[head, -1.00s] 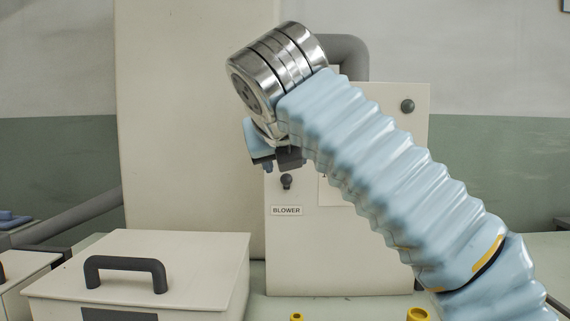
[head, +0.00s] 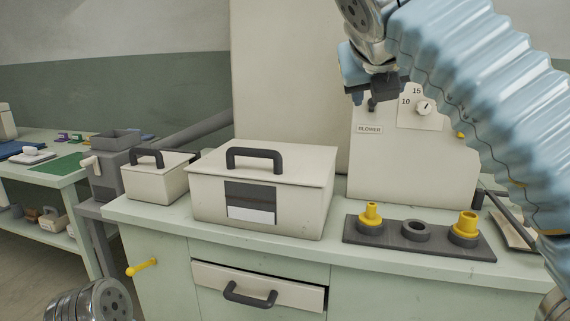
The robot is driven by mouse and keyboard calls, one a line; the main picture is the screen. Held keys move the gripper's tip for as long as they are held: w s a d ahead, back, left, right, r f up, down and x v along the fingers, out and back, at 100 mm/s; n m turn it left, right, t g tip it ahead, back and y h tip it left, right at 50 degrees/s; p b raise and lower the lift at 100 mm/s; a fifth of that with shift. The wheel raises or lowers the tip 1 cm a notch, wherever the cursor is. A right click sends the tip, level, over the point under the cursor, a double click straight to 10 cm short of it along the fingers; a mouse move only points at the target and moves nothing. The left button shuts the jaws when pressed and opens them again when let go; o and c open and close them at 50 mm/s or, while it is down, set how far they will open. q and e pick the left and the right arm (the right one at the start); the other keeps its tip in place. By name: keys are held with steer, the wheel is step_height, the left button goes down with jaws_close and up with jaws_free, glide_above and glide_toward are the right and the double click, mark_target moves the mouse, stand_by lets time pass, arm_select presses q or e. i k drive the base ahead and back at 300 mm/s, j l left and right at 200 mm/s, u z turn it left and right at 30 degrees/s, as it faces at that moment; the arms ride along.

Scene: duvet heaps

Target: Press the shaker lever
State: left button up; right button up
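A yellow lever (head: 142,267) sticks out from the front of the pale green cabinet at the left; it has no readable label, so I cannot tell if it is the shaker lever.
A lidded cream box (head: 262,190) and a smaller one (head: 158,180) stand on the counter. A dark rack (head: 400,238) with yellow fittings is at the right. A drawer (head: 258,287) is slightly open below. A side table (head: 60,175) stands left.

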mark_target(131, 271)
steer(key=k+j, duration=0.2)
steer(key=k, duration=0.25)
steer(key=k+j, duration=0.2)
steer(key=k, duration=0.2)
